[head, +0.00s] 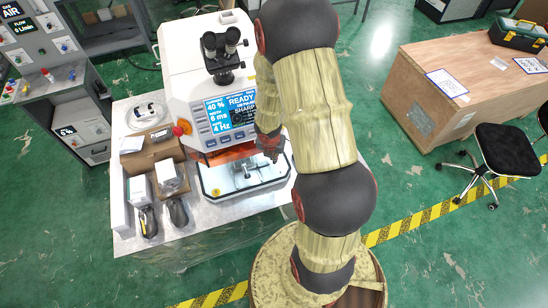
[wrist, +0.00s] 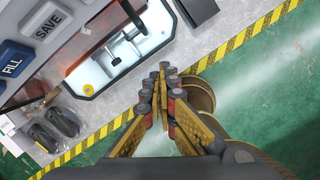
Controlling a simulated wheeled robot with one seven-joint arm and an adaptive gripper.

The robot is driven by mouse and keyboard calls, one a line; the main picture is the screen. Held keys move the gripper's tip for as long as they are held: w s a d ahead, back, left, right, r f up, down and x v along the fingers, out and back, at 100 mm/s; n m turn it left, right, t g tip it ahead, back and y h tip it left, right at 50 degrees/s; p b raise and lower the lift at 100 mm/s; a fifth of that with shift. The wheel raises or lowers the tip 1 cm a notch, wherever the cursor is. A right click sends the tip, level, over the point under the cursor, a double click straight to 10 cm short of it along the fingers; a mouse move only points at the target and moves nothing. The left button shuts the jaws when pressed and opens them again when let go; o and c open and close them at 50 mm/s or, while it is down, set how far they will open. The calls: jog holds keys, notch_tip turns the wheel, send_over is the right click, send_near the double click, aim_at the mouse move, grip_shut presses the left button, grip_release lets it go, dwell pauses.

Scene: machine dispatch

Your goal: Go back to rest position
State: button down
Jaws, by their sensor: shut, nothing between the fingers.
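My gripper (wrist: 162,75) is shut and empty in the wrist view, its fingertips together above the table edge and the floor. In the head view my gripper (head: 270,150) shows partly behind my arm, in front of the white machine (head: 190,62) and beside its lit display. The machine has a lit open work bay (head: 215,180) with an orange cover above it. The bay also shows in the wrist view (wrist: 90,75), to the upper left of my fingertips. My arm hides the machine's right side.
The metal table (head: 190,232) carries cardboard boxes (head: 150,160) and two dark handheld devices (head: 178,212) left of the machine. Yellow-black tape (head: 400,229) crosses the green floor. A wooden crate (head: 430,115) with a toolbox (head: 518,35) and a black stool (head: 505,150) stand at right.

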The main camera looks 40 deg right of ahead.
jog(key=v, duration=0.1)
jog(key=p+v, duration=0.1)
jog(key=v, duration=0.2)
jog(key=shift+s+d+r, duration=0.1)
jog(key=shift+s+r, duration=0.1)
jog(key=shift+s, duration=0.15)
